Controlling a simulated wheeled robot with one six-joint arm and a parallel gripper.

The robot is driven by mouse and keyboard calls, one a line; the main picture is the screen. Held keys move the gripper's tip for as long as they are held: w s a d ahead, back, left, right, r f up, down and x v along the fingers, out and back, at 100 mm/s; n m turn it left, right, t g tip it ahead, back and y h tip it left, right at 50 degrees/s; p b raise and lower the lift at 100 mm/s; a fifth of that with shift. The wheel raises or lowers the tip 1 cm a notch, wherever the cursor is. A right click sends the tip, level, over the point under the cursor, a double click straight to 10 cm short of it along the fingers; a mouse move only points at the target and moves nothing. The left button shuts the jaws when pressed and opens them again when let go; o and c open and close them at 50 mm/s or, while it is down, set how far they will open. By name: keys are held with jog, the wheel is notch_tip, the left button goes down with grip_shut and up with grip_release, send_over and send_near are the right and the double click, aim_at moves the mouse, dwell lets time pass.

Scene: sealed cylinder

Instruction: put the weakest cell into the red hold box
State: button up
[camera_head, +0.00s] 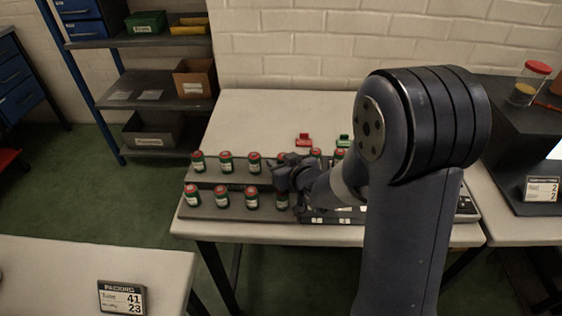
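Several green cells with red caps and pale labels stand upright in two rows on a stepped grey rack (235,213). Upper-row cells include one at the left end (198,162) and one further right (254,162); the lower row has a left-end cell (192,196) and one (282,201) below my gripper. The labels are too small to read, so I cannot tell which cell is weakest. A small red object (304,140), perhaps the red hold box, lies behind the rack. My gripper (282,180) is among the cells; its fingers are too small and dark to judge. My arm hides the rack's right part.
A small green object (344,141) lies right of the red one. The white table (255,110) is clear behind the rack at left. A dark shelf unit (120,85) stands back left. A packing sign (122,298) stands on the front-left table; a red-lidded jar (530,82) is at right.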

jog(key=shift+o, duration=1.3)
